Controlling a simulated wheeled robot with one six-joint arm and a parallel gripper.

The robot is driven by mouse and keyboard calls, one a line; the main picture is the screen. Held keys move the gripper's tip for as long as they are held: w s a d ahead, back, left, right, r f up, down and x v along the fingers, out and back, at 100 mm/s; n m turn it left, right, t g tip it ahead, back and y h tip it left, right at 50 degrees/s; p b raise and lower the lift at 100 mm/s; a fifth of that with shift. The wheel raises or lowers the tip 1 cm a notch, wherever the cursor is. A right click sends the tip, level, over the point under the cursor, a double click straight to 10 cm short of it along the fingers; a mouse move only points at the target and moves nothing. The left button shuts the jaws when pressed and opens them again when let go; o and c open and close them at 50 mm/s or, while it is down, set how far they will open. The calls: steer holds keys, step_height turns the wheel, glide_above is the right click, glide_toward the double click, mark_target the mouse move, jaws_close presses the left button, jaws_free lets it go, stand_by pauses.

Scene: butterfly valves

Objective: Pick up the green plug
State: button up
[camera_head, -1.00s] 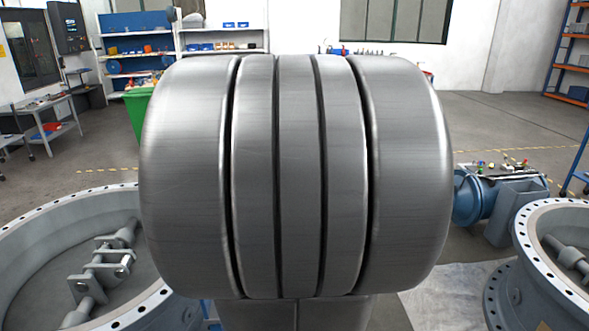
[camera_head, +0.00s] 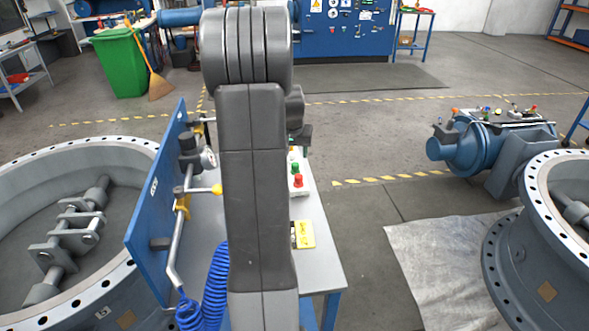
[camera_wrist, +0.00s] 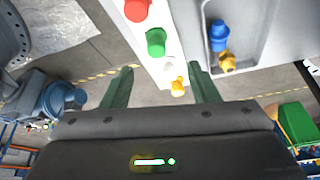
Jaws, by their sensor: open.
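The green plug (camera_wrist: 156,43) stands on a pale strip in the wrist view, between a red plug (camera_wrist: 136,10) and a white plug (camera_wrist: 168,71). In the head view, a small part of the green plug (camera_head: 294,168) shows just right of my arm, behind the red plug (camera_head: 297,181). My gripper (camera_wrist: 160,70) is open, its two greenish fingers apart and empty. In the wrist picture, the green plug appears just past the fingertips, nearer the left one. My arm hides most of the gripper in the head view.
A yellow plug (camera_wrist: 178,88) ends the row. A grey tray (camera_wrist: 262,62) beside it holds a blue plug (camera_wrist: 219,36). The grey table (camera_head: 325,262) carries a blue upright panel (camera_head: 155,205) with pipes and a coiled hose (camera_head: 215,285). Large valve rings stand on both sides.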

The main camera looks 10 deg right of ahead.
mark_target(295, 164)
steer(key=shift+d+p+x, duration=0.2)
steer(key=shift+p+x, duration=0.4)
steer(key=shift+x, duration=3.2)
steer(key=shift+s, duration=0.15)
steer(key=c, duration=1)
